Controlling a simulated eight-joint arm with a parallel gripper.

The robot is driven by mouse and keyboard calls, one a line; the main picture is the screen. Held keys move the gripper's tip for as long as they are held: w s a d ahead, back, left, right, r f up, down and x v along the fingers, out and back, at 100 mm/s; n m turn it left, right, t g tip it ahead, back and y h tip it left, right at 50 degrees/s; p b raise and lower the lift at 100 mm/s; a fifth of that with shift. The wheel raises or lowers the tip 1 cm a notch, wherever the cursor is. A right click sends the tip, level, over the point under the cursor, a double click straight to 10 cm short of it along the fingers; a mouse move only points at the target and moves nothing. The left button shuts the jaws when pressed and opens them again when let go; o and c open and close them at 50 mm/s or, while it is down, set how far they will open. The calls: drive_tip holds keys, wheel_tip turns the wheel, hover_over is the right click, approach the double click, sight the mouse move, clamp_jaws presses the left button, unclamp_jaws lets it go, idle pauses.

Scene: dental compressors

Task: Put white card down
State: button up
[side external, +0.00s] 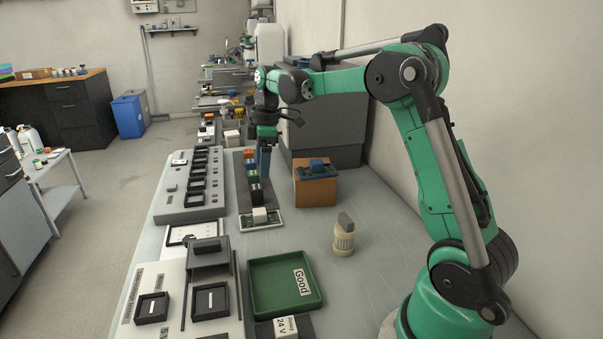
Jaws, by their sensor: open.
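My gripper (263,168) points down over the dark rail in the middle of the bench, with its blue fingers above a row of small coloured blocks (251,165). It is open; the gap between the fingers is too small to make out. A white-edged green card (261,220) with a white block on it lies flat at the near end of that rail, below and nearer than my gripper. A white flat piece (177,236) lies to its left, partly under a grey fixture. I cannot tell which of these is the white card.
A green tray (284,313) marked "Good" sits at the front. An orange block (316,190) with a blue part on top and a cream cylinder (344,239) stand at the right. A grey slotted panel (188,208) lies at the left. Bench right of the tray is clear.

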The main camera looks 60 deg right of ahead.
drive_tip(key=s+a+m+t+h, duration=0.1)
drive_tip(key=s+a+m+t, duration=0.5)
drive_tip(key=s+a+m, duration=0.3)
drive_tip(key=s+a, duration=0.4)
drive_tip(key=a, duration=0.2)
drive_tip(key=shift+a+r, duration=0.25)
